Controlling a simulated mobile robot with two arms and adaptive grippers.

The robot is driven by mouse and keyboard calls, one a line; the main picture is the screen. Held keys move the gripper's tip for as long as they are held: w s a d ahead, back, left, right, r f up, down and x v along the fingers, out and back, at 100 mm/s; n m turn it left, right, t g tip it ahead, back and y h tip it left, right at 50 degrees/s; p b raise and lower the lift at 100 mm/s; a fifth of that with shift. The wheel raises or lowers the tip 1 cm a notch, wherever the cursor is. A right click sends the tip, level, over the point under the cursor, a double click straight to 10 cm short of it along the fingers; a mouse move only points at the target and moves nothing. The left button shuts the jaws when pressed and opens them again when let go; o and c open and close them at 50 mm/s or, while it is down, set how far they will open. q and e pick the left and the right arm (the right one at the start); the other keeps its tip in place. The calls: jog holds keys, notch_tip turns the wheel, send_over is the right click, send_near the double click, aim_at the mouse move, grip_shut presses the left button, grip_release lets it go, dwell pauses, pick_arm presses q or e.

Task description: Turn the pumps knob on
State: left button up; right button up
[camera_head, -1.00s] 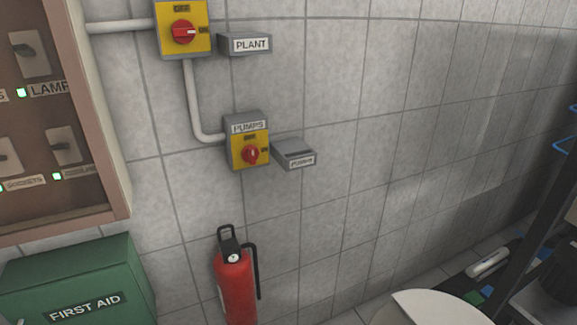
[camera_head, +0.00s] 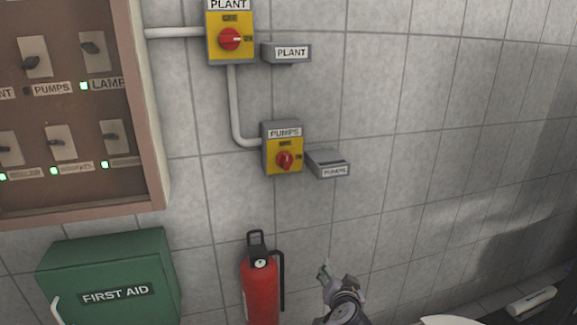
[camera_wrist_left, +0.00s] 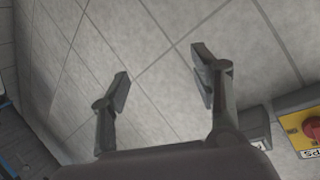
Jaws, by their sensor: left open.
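The pumps switch is a yellow plate on a grey box with a PUMPS label (camera_head: 284,132). Its red pumps knob (camera_head: 285,160) appears to point up and down. In the left wrist view part of the yellow plate and the red knob (camera_wrist_left: 312,128) show at the right edge. My left gripper (camera_head: 324,269) is low in the head view, right of the fire extinguisher and below the switch, apart from it. In the left wrist view my left gripper (camera_wrist_left: 163,85) is open and empty, its fingers facing bare wall tiles. My right gripper is not in view.
A plant switch (camera_head: 230,38) is above, joined by a grey pipe. Small labelled boxes stick out beside both switches. A red fire extinguisher (camera_head: 260,290), a green first aid box (camera_head: 110,275) and a breaker panel (camera_head: 160,150) are on the left. The wall to the right is bare.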

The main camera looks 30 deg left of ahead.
pick_arm(q)
jog(key=s+a+r+n+t+y, duration=0.1)
jog(key=a+r+n+y, duration=0.1)
jog(key=r, duration=0.7)
jog(key=a+r+n+y, duration=0.1)
jog(key=r+n+y, duration=0.15)
jog(key=r, duration=0.55)
jog(key=n+g+y+b, duration=0.1)
jog(key=n+y, duration=0.2)
jog(key=n, duration=0.2)
send_near(287, 159)
jog(key=p+x, duration=0.4)
jog(key=x, duration=0.5)
jog(key=shift+r, duration=0.1)
jog(key=shift+w+a+p, duration=0.35)
jog(key=shift+w+a, duration=0.05)
jog(key=shift+a, duration=0.05)
jog(key=shift+c, duration=0.3)
jog(key=c, duration=1.1)
jog(key=shift+o, duration=0.2)
